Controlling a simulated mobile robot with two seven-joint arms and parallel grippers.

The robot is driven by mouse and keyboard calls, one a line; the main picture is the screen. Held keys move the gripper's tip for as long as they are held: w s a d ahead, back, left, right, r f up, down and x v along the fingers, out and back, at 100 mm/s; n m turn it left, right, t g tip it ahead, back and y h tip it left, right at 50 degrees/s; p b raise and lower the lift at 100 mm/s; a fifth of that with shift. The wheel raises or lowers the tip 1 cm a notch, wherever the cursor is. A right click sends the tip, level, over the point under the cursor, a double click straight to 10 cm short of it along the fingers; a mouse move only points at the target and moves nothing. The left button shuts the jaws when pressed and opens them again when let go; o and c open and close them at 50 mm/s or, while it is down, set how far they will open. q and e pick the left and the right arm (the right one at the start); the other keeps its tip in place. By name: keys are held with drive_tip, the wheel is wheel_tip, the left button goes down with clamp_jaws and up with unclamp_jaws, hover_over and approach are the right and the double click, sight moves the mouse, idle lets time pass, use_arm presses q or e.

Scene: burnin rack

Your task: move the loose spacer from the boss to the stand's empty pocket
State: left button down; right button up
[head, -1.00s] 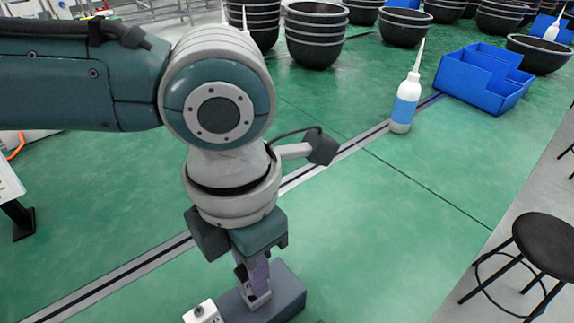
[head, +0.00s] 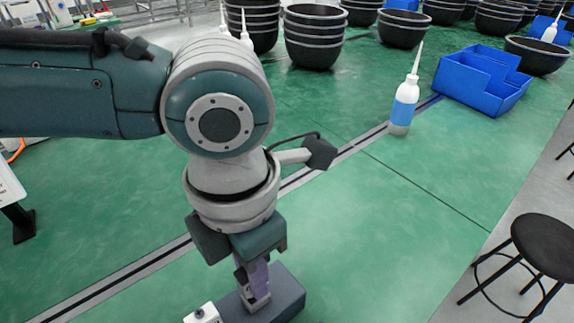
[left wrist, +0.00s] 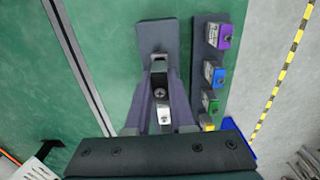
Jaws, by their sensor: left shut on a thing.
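My left gripper (head: 257,300) points down at a dark grey block (head: 284,300) near the bottom edge of the head view. In the left wrist view, the two purple-grey fingers of my left gripper (left wrist: 160,85) are shut on a small silvery piece (left wrist: 161,93) with a round dark centre, which looks like the spacer. The dark block (left wrist: 157,35) lies beyond and under the fingertips. Whether the piece still touches its boss is hidden. My right gripper is not in view.
A dark strip (left wrist: 202,52) beside the block carries purple, blue, green and yellow-topped pieces. A whitish piece (head: 203,313) shows left of my gripper.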

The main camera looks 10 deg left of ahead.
use_arm(q)
drive_tip(key=shift+f+b, duration=1.05)
drive_tip(key=shift+f, duration=0.25)
drive_tip(key=c, duration=0.7)
unclamp_jaws()
wheel_tip(320, 180, up, 10)
drive_tip(key=shift+r+p, duration=0.1)
drive_tip(key=shift+p, duration=0.35)
drive_tip(key=shift+d, duration=0.1)
